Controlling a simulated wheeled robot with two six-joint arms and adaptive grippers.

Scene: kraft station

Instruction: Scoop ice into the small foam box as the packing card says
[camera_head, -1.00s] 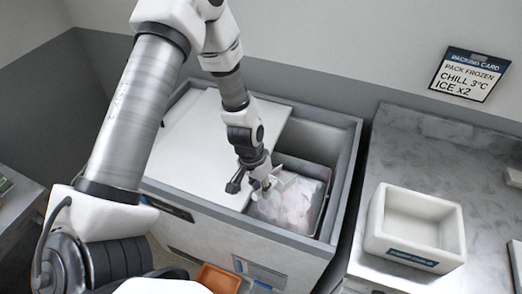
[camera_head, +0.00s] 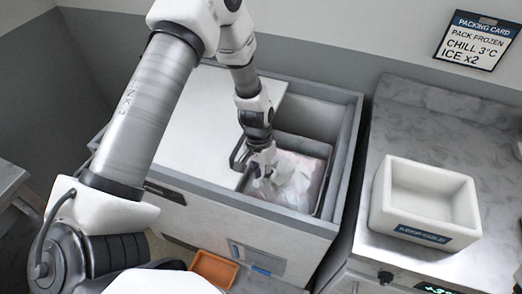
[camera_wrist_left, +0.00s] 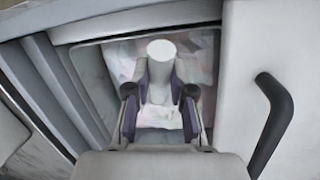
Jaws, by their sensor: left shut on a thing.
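My left gripper (camera_head: 262,164) is shut on a pale scoop, whose white rounded end (camera_wrist_left: 160,49) shows between the fingers in the left wrist view. The gripper is down at the open part of the chest freezer, over the pale ice (camera_head: 300,178) in its bin. I cannot tell how much ice is in the scoop. The small white foam box (camera_head: 392,216), labelled KEEP COLD, stands on the counter at right; its visible inside looks empty. The packing card (camera_head: 478,40) on the wall reads PACK FROZEN, CHILL 3°C, ICE x2. My right gripper is not in view.
The freezer lid (camera_head: 190,135) covers the left part of the chest; a dark handle (camera_wrist_left: 273,120) stands up from it. The freezer rim (camera_head: 345,150) borders the opening. An orange tray (camera_head: 214,270) lies low in front. Grey counter (camera_head: 430,120) behind the foam box is clear.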

